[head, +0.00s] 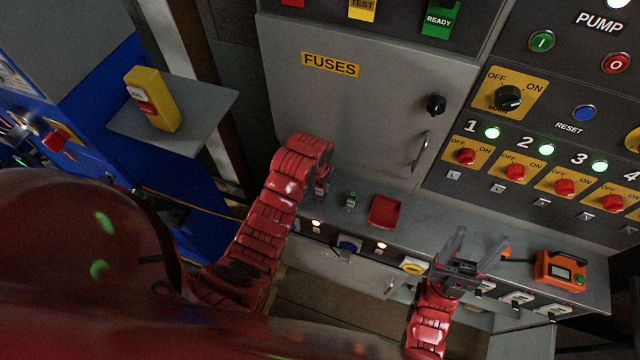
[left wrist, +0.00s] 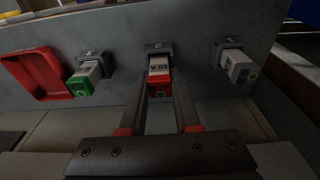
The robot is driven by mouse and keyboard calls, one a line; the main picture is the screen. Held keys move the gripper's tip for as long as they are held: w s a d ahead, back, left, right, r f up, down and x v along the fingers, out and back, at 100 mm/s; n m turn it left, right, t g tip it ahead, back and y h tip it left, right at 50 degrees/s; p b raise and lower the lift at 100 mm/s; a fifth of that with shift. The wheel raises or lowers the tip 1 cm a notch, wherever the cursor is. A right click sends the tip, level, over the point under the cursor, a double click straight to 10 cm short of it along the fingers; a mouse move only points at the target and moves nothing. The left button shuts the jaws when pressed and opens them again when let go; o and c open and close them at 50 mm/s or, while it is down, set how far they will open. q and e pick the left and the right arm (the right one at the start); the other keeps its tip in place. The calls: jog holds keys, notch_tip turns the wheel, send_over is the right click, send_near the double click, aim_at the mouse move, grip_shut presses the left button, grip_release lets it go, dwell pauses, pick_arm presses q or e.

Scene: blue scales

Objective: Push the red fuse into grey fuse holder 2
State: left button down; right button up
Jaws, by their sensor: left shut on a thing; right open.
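The red fuse (left wrist: 159,76), with a pale labelled body and a red end, is between the fingers of my left gripper (left wrist: 160,92), which is shut on it. The fuse's far end is at the middle grey fuse holder (left wrist: 157,47); how deep it sits I cannot tell. In the head view my left gripper (head: 322,187) is at the ledge below the fuse cabinet, with the fuse mostly hidden. A green fuse (left wrist: 82,83) is in the holder to the left in the wrist view, a grey fuse (left wrist: 238,66) in the one to the right. My right gripper (head: 474,248) is open and empty.
A red tray (head: 384,211) lies on the ledge, right of the green fuse. An orange device (head: 560,271) stands at the ledge's right end, beyond my right gripper. The grey cabinet door (head: 350,110) marked FUSES is shut above. A yellow box (head: 152,100) stands on a shelf at left.

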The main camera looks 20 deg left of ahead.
dwell(0.3)
pick_arm(q)
jog(key=shift+f+b, duration=0.65)
dwell(0.3)
jog(key=c, duration=0.5)
grip_release()
jog(key=shift+c, duration=0.2)
